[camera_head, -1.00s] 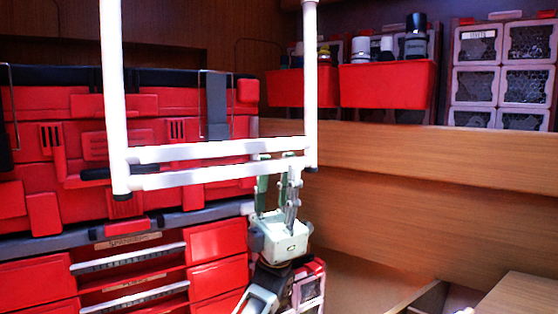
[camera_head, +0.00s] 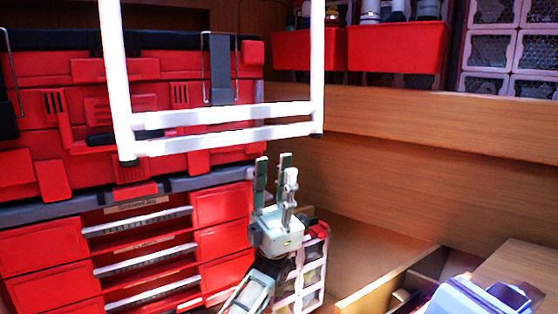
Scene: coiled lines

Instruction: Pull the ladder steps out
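The ladder is a white tubular frame with two side rails and two close-set steps (camera_head: 230,126) at its lower end, with dark end caps. It hangs in front of the red cases and its top is cut off by the view. My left gripper (camera_head: 273,165) is just below the lower step, near the right rail. Its fingers point up, parted and empty, and do not appear to touch the ladder. My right gripper does not show.
Red tool cases (camera_head: 110,70) and red drawers (camera_head: 225,225) stand behind the ladder on the left. Red bins (camera_head: 396,48) sit on the wooden ledge at the upper right. A wooden box edge (camera_head: 385,283) is at the lower right. A pale blue-white part (camera_head: 465,298) shows at the bottom right corner.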

